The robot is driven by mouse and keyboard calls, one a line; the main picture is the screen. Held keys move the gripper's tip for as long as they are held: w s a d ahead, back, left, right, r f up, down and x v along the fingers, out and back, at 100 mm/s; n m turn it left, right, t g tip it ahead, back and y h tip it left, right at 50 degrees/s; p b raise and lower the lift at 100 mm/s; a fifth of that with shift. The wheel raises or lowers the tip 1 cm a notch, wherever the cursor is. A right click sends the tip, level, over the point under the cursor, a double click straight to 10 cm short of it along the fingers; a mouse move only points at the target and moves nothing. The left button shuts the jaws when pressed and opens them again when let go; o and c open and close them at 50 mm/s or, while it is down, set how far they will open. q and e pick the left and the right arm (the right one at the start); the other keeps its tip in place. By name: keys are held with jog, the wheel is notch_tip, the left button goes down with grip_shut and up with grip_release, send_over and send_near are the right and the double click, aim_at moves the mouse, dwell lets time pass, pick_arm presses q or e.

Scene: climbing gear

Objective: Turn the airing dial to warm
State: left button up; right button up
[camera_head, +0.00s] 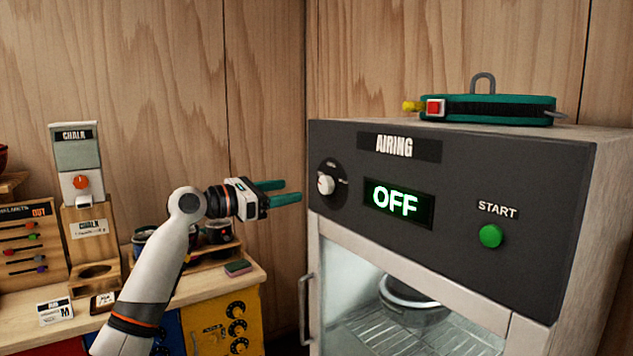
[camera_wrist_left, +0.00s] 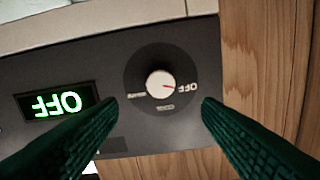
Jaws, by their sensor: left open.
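The airing dial (camera_head: 326,185) is a white knob on a dark round plate, at the left end of the black panel of the airing cabinet. In the left wrist view the dial (camera_wrist_left: 160,84) appears upside down, with its red mark turned toward the OFF label. The display (camera_head: 398,201) reads OFF in green. My left gripper (camera_head: 291,191) is open and empty. Its green fingers point at the dial from the left, a short way off. In the left wrist view its fingers lie either side of the dial, apart from it.
A green START button (camera_head: 491,236) sits at the panel's right. Below is a glass door with a handle (camera_head: 304,310) and a dark round thing (camera_head: 413,300) inside. A green harness belt (camera_head: 487,108) lies on top. A bench (camera_head: 255,277) with chalk dispenser (camera_head: 77,165) stands left.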

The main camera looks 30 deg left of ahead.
aim_at(323, 185)
pick_arm(q)
jog(key=p+x, duration=0.2)
jog(key=x, duration=0.6)
jog(key=shift+r+p, duration=0.15)
jog(key=shift+p, duration=0.15)
jog(key=shift+w+d+f, duration=0.15)
jog(key=shift+w+f, duration=0.05)
jog(key=shift+w, duration=0.35)
jog(key=c, duration=1)
